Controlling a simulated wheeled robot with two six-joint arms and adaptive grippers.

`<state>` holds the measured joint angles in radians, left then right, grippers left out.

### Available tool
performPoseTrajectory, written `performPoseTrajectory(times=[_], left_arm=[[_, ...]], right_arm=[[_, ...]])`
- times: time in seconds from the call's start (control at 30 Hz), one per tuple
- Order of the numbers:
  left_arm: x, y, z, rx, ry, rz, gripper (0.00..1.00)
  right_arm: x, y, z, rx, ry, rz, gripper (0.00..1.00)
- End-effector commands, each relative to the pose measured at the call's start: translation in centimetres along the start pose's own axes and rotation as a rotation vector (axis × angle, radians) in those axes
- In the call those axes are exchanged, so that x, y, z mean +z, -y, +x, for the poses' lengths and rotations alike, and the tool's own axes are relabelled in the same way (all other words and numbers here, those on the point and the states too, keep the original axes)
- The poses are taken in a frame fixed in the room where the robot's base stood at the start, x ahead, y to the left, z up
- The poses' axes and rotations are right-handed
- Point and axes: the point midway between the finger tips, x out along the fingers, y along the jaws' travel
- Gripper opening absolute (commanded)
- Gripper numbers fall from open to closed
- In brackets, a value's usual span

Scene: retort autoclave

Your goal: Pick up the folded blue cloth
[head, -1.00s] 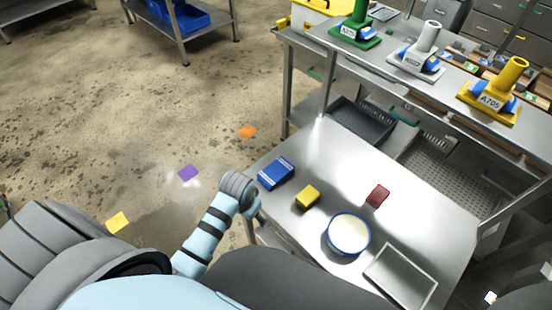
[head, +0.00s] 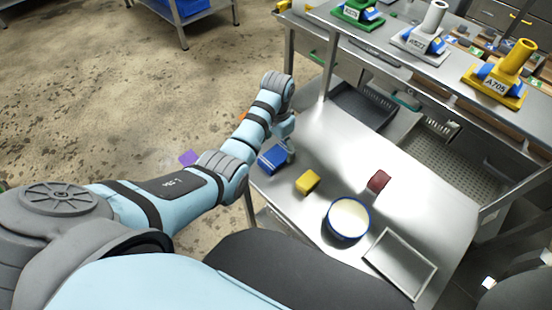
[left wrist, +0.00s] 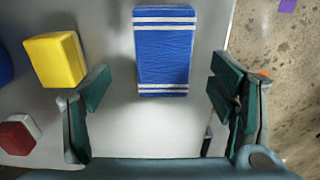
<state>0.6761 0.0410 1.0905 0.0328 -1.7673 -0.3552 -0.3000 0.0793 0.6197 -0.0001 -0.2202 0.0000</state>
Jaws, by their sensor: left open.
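The folded blue cloth (head: 272,159) with white stripes lies flat at the left edge of the steel table (head: 330,150). In the left wrist view the blue cloth (left wrist: 165,52) lies ahead of my left gripper (left wrist: 158,95), roughly centred across the gap between its two green-padded fingers. The fingers are wide open and empty, and I see no contact with the cloth. In the head view my left gripper (head: 289,145) hangs above the cloth's right side and hides part of it. My right gripper is not in view.
A yellow block (head: 307,181) sits close to the cloth; it also shows in the left wrist view (left wrist: 56,60). A dark red block (head: 378,181), a round blue-rimmed bowl (head: 348,219) and a shallow tray (head: 401,264) are farther right. A raised shelf (head: 430,85) stands behind.

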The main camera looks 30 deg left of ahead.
Motion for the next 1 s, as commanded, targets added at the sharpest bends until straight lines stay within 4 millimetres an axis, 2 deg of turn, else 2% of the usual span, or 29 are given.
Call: performPoseTrajectory(times=[0.23,0.3,0.47,0.5,0.8,1.0], left_arm=[[0.0,0.4,4.7,0.001,0.003,-0.001,0.78],[0.0,0.4,5.2,0.000,0.001,-0.001,0.78],[-0.1,0.4,5.2,0.000,0.000,0.000,0.78],[-0.1,0.4,5.1,0.000,0.000,0.000,0.76],[-0.1,0.4,5.1,0.000,0.000,0.000,0.30],[-0.1,0.4,5.1,0.000,0.000,0.000,0.30]], right_arm=[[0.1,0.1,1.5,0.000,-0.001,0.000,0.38],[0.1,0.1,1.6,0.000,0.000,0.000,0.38],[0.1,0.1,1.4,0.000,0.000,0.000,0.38],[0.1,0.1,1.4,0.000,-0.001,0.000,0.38],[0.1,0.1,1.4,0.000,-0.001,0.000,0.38],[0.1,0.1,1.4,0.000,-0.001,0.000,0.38]])
